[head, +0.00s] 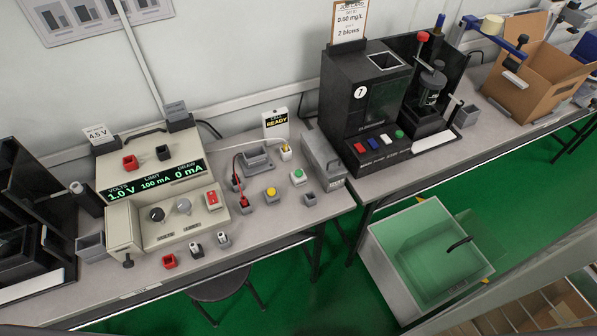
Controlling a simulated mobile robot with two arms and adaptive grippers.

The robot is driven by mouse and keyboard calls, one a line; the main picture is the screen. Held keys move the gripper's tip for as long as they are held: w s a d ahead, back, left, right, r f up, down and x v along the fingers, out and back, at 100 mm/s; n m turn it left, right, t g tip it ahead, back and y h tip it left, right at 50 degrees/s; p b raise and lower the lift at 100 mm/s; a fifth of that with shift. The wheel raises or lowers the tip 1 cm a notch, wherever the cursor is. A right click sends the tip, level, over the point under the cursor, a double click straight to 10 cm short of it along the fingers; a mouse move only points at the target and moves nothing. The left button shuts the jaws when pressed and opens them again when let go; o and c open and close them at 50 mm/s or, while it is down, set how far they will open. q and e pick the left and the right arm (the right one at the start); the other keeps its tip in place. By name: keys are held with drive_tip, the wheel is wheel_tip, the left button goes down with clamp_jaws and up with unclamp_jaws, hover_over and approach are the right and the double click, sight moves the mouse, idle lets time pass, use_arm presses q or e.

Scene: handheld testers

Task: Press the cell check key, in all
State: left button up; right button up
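A small white unit (276,124) with a lit yellow panel that appears to read "CELL READY" stands at the back of the bench. In front of it are a yellow button (271,193) and a green button (298,176), each on a small block. I cannot read which is the cell check key. A beige power supply (125,218) shows 1.0 V, limit 100 mA and draw 0 mA; its card (97,135) reads 4.5 V. A red lead (242,190) sits near a grey cell holder (255,158). Neither of my grippers is in view.
A grey box (322,157) lies beside the green button.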

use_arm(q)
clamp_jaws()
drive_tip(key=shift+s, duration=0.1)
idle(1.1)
